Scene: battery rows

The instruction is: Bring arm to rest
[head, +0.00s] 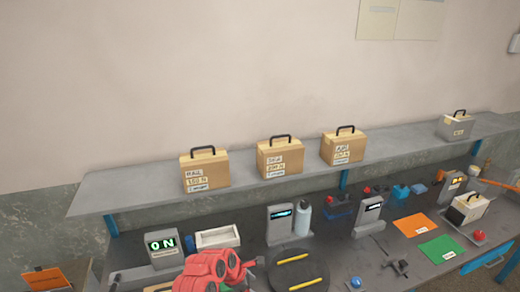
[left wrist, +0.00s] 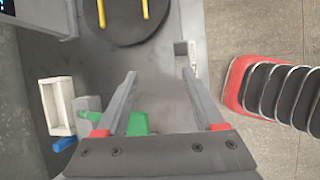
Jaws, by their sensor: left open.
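My left gripper (left wrist: 158,72) is open in the left wrist view, its two grey fingers spread with nothing held between them. It is above the grey bench, close to a dark round plate (left wrist: 115,22) that carries two yellow bars. In the head view, a red part of my arm (head: 208,272) stands at the bottom, left of the round plate (head: 318,272); the fingertips cannot be made out clearly there. My right gripper is in neither view.
Below are a lit display box (head: 160,246), a white tray (head: 218,237), a bottle (head: 303,216), and orange (head: 414,224) and green (head: 443,249) mats.

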